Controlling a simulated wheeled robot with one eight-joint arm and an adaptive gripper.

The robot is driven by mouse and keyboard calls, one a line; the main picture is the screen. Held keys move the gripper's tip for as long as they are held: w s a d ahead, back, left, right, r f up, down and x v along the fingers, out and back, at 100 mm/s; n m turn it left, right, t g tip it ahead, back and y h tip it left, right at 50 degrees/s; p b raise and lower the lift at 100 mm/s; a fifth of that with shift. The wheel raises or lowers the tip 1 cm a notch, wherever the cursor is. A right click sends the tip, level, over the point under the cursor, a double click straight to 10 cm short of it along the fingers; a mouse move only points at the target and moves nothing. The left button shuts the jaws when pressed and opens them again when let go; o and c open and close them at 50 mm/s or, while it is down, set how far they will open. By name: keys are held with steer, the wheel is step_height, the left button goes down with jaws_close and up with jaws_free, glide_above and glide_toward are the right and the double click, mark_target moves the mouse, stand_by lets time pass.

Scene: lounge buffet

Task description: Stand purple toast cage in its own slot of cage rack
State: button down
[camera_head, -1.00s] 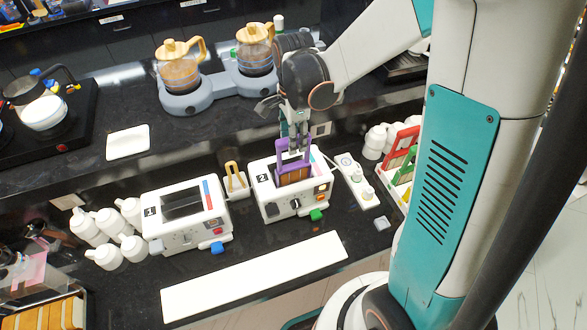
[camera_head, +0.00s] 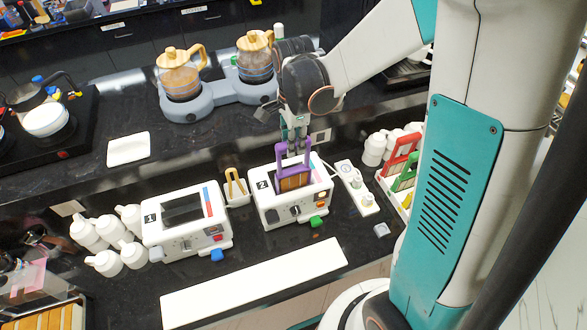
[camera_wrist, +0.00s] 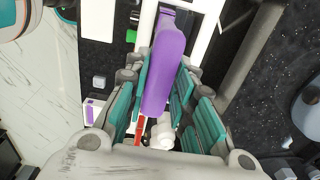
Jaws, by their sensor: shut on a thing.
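The purple toast cage (camera_head: 293,165) stands upright at toaster 2 (camera_head: 268,206), with a brown slice of toast (camera_head: 294,183) in it. Its lower end is hidden, so I cannot tell how deep it sits in the toaster. My gripper (camera_head: 297,143) is above it, shut on its top handle. In the wrist view the purple handle (camera_wrist: 165,65) lies between my teal finger pads. The cage rack (camera_head: 391,178) is at the right, partly hidden by my arm. It holds a red cage (camera_head: 402,150) and a green cage (camera_head: 405,179).
Toaster 1 (camera_head: 187,222) stands to the left, with a small yellow-handled holder (camera_head: 236,187) between the toasters. White bottles (camera_head: 375,148) stand behind the rack. A power strip (camera_head: 356,189) lies between toaster 2 and the rack. A long white board (camera_head: 255,277) lies in front.

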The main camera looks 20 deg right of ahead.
steer(key=shift+r+p, duration=2.15)
steer(key=shift+r, duration=1.4)
steer(key=shift+f, duration=0.1)
